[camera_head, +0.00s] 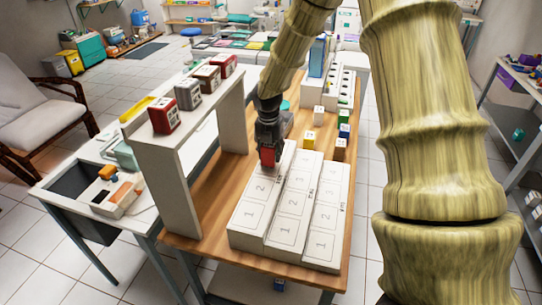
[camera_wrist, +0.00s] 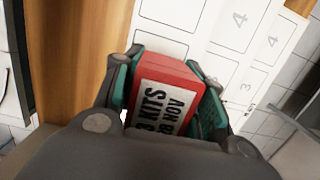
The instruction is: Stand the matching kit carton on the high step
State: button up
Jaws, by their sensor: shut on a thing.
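My gripper (camera_head: 268,142) is shut on a red carton (camera_head: 267,157) above the far end of the left-hand step. In the wrist view the red carton (camera_wrist: 170,90) sits between the teal finger pads, and its white label shows "KITS" and "NOV". A white stepped block (camera_head: 290,237) has three long rows with numbered cells. The left row looks the highest; the small row words are too small to read surely. Whether the carton touches the step cannot be told. Cells numbered 3 and 4 show beside the carton in the wrist view.
A white raised shelf (camera_head: 185,140) at the left bears several red, grey and brown cartons. Small yellow (camera_head: 309,139), blue (camera_head: 345,131) and brown (camera_head: 340,149) boxes stand behind the block on the wooden table (camera_head: 213,190). Bare wood lies between shelf and block.

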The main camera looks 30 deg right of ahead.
aim_at(271, 157)
jog(key=shift+f+p, duration=0.35)
jog(key=shift+f, duration=1)
jog(key=shift+f, duration=0.1)
jog(key=o, duration=1)
jog(key=shift+w, duration=0.1)
jog(key=r, duration=0.4)
jog(key=a+r+b, duration=0.1)
jog(key=r, duration=0.3)
jog(key=s+r+b, duration=0.1)
jog(key=r, duration=0.3)
jog(key=shift+s+a, duration=0.1)
jog(key=shift+a, duration=0.05)
